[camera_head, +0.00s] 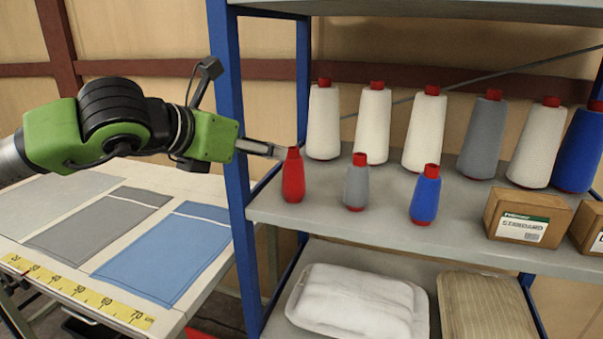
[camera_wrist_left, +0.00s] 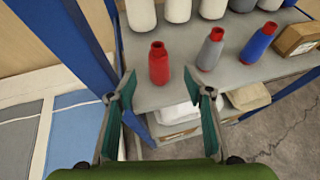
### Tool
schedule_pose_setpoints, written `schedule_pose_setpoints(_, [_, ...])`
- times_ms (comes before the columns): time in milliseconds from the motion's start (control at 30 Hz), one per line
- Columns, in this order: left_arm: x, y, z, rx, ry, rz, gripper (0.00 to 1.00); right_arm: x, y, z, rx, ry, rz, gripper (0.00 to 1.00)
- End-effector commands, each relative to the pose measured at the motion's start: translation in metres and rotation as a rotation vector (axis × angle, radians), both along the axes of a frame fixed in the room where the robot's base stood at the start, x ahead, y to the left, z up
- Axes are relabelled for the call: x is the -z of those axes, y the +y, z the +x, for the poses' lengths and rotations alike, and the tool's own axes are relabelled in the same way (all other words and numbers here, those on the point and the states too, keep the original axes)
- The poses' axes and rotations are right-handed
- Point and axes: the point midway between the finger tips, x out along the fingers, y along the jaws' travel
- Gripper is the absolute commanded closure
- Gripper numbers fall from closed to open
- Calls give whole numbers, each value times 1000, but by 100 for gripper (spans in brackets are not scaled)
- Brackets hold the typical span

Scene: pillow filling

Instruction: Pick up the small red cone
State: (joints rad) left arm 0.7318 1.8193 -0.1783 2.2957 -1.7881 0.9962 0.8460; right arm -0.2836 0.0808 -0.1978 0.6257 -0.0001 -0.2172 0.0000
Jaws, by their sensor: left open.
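The small red cone (camera_head: 293,178) stands upright at the left end of the front row on the grey shelf (camera_head: 330,225). My left gripper (camera_head: 280,151) points at the cone from the left, at about the height of its top. In the left wrist view, the red cone (camera_wrist_left: 159,64) stands ahead of the two fingers (camera_wrist_left: 168,85), which are spread apart with nothing between them. A gap to the cone shows there; whether a fingertip touches it cannot be told from the head view. My right gripper is in neither view.
Small grey (camera_head: 356,184) and blue (camera_head: 425,196) cones stand right of the red one. Several large cones (camera_head: 373,125) line the shelf's back. A blue post (camera_head: 231,150) rises beside my left gripper. Boxes (camera_head: 527,217) sit at the right. A table (camera_head: 165,310) with fabric pieces is at left.

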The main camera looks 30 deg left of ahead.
Motion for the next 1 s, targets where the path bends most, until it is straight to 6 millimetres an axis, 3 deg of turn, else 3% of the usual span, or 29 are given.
schedule_pose_setpoints(100, [-3, 7, 4, -25, -3, 26, 53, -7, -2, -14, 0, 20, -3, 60])
schedule_pose_setpoints(300, [7, 7, 30, -21, -3, 19, 53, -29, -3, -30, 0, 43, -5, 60])
schedule_pose_setpoints(600, [24, 9, 64, -23, -5, 19, 53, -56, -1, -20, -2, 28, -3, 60])
schedule_pose_setpoints(867, [33, 9, 76, -23, -6, 24, 53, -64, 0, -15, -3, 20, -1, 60])
schedule_pose_setpoints(1000, [36, 6, 88, -21, -3, 21, 53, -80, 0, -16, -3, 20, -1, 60])
